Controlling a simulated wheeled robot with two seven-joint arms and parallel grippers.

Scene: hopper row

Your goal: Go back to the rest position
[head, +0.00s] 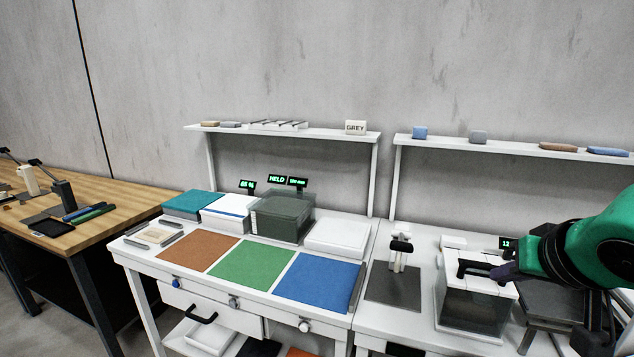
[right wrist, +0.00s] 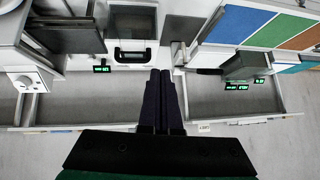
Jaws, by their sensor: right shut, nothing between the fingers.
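My right gripper (head: 503,271) is at the right of the head view, at the end of a green and black arm. Its dark fingers overlap the white-topped clear box (head: 470,308) in the picture; I cannot tell whether they touch it. In the right wrist view the two fingers (right wrist: 161,80) lie side by side, shut, with nothing between them. A black handle (right wrist: 132,56) shows just left of the fingertips in that view. My left gripper is in neither view.
A white bench holds brown (head: 198,251), green (head: 250,262) and blue (head: 317,280) mats. A lidded clear bin (head: 284,218) stands behind them. A dark plate with a small stand (head: 398,252) is left of the clear box. Wall shelves (head: 290,132) run behind; a wooden table (head: 95,195) is at left.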

